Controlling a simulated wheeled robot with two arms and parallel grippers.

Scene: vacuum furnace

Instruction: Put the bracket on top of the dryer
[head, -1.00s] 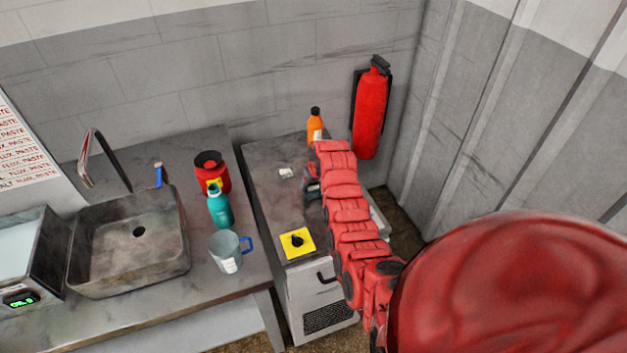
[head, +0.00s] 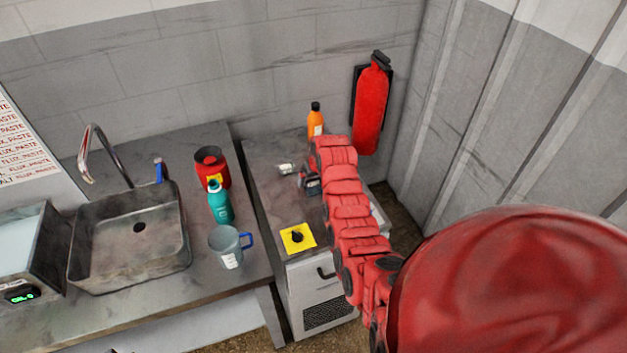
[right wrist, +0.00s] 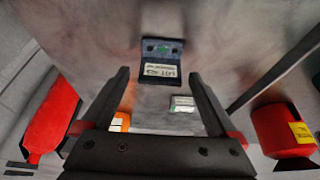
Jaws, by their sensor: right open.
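The dryer (head: 277,205) is the grey cabinet with a handle and dark grille on its front. A dark piece with two holes and a white lot label, which looks like the bracket (head: 314,188), rests on its grey top. It also shows in the right wrist view (right wrist: 162,60). My right gripper (head: 306,178) is low over the cabinet top, beside this piece. In the right wrist view its open fingers (right wrist: 158,76) stand either side of the piece, with visible gaps. My arm hides part of the cabinet top. My left gripper is out of view.
A small white-labelled block (head: 287,169) and an orange bottle (head: 315,124) stand on the cabinet, near a yellow switch plate (head: 297,238). A red extinguisher (head: 371,105) hangs behind. The left bench holds a red canister (head: 211,168), teal bottle (head: 220,203), mug (head: 226,246) and sink (head: 130,245).

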